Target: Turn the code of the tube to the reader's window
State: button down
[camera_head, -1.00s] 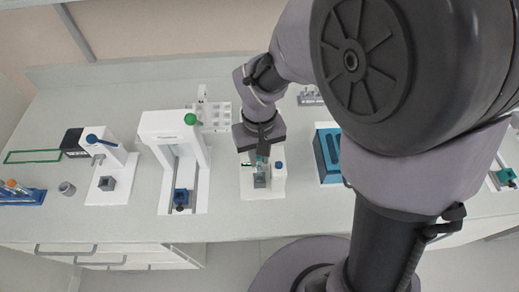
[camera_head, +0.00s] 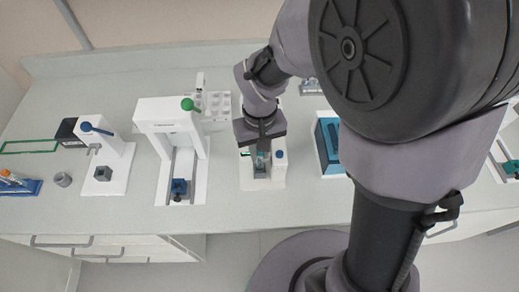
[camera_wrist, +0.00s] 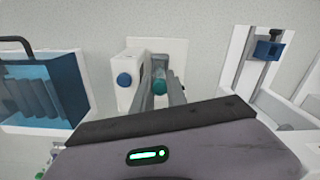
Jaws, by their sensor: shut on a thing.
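The reader (camera_head: 250,180) is a small white station on the bench with a blue knob (camera_head: 280,154) on its right side. In the wrist view the reader (camera_wrist: 132,58) shows its blue knob (camera_wrist: 124,80) on the left. A tube with a teal cap (camera_wrist: 159,87) stands upright at the reader. My gripper (camera_head: 262,158) points down over the reader, and in the wrist view its fingers (camera_wrist: 160,92) are shut on the tube by its cap. The tube's code and the reader's window cannot be made out; the fingers and palm hide most of the tube.
Left of the reader stands a white gate-shaped station (camera_head: 150,115) with a green ball knob. A blue bin (camera_head: 326,146) stands close on the right; it also shows in the wrist view (camera_wrist: 70,80). A white rack (camera_head: 216,102) stands behind. The front bench strip is clear.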

jog(key=shift+f, duration=0.1)
jog(key=shift+f, duration=0.1)
jog(key=shift+f+b, duration=0.2)
jog(key=shift+b, duration=0.15)
jog(key=shift+f+b, duration=0.3)
jog(key=shift+f, duration=0.1)
jog(key=shift+f, duration=0.15)
dwell(0.3)
jog(key=shift+f+b, duration=0.5)
jog(key=shift+b, duration=0.1)
jog(key=c, duration=1.3)
grip_release()
jog(key=shift+a, duration=0.1)
